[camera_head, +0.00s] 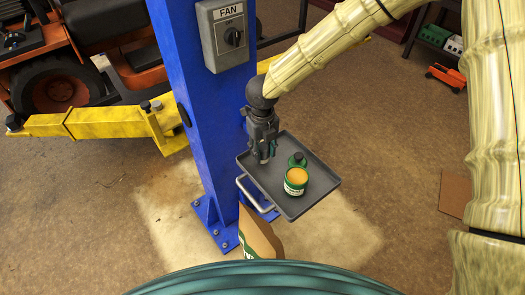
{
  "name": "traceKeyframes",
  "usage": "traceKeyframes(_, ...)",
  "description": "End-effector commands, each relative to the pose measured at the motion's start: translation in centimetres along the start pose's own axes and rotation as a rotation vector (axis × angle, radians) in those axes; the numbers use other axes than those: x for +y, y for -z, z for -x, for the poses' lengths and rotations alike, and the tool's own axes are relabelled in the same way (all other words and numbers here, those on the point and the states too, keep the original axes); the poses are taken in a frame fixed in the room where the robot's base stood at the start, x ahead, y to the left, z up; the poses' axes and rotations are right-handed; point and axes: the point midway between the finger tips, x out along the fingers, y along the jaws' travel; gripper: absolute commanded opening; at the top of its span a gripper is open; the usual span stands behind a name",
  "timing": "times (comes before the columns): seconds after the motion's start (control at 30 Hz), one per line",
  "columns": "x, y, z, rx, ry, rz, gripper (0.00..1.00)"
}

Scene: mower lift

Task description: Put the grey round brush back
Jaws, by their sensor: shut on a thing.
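My gripper (265,155) points down over the left back part of the dark grey tray (287,208), which is fixed beside the blue post. Its fingers are shut on a small grey thing, which seems to be the grey round brush; it is mostly hidden by the fingers, and its shape is hard to make out. I cannot tell whether it touches the tray.
An open green tin (296,183) with a yellow top and a dark-capped green bottle (298,160) stand on the tray, just right of my gripper. The blue post (212,130) with a FAN switch box (222,35) rises at left. A yellow lift arm (95,122) extends left.

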Motion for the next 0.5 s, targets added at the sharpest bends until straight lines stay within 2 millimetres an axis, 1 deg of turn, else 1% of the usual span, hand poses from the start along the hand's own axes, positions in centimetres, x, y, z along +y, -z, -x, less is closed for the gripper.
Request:
traceKeyframes(0.1, 0.0, 0.0, -1.3, 0.001, 0.002, 0.002, 0.16)
traceKeyframes(0.2, 0.1, 0.0, -2.0, 0.000, 0.001, 0.001, 0.16)
traceKeyframes(0.5, 0.1, 0.0, -2.4, -0.001, 0.000, 0.001, 0.16)
